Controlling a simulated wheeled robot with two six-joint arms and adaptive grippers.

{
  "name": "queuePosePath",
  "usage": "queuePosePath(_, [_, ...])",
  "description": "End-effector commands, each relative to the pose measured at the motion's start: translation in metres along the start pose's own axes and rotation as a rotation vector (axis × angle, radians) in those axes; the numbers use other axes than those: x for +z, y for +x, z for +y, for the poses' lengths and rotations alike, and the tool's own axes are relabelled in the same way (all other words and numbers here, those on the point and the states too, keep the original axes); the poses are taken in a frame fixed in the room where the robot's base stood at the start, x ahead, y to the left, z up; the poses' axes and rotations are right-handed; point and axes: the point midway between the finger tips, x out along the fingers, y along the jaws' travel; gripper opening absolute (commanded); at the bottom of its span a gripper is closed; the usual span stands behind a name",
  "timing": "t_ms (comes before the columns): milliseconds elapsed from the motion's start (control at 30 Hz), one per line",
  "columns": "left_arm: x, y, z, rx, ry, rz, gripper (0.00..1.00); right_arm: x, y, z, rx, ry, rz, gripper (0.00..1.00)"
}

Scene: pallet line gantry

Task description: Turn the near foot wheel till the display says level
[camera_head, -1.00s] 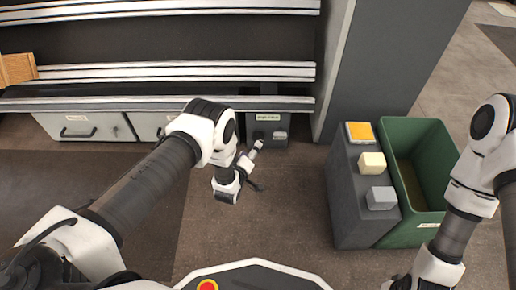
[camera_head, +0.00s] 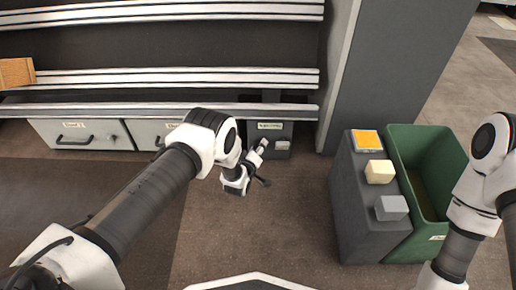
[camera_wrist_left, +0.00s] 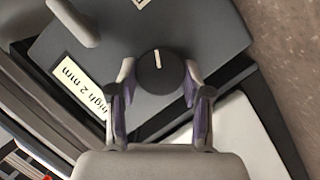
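The near foot wheel (camera_wrist_left: 161,72) is a dark round knob with a white index mark, on top of a dark grey housing (camera_wrist_left: 210,35). A pale display beside it (camera_wrist_left: 82,86) reads "high 2 mm", partly cut off. My left gripper (camera_wrist_left: 160,80) has one finger on each side of the knob, with no clear gap at either edge. In the head view my left gripper (camera_head: 262,148) is at the small grey unit (camera_head: 283,133) under the rails, and the wheel cannot be made out there. My right arm enters at the right, its gripper out of frame.
Metal rails (camera_head: 180,76) run above the unit, with grey drawers (camera_head: 80,134) to its left. A dark pedestal with coloured blocks (camera_head: 369,215) and a green bin (camera_head: 429,200) stand at the right. Open floor (camera_head: 270,220) lies between.

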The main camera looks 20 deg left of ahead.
Motion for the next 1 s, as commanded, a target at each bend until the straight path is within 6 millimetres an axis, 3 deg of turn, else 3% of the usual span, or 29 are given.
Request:
queuePosePath(467, [0.001, 0.0, -0.002, 0.042, -0.102, -0.001, 0.14, 0.0, 0.001, 0.0, 0.0, 0.0, 0.0, 0.4])
queuePosePath(1000, [0.004, 0.001, -0.007, 0.219, -0.531, -0.001, 0.14, -0.003, 0.013, 0.0, 0.001, -0.004, 0.009, 0.4])
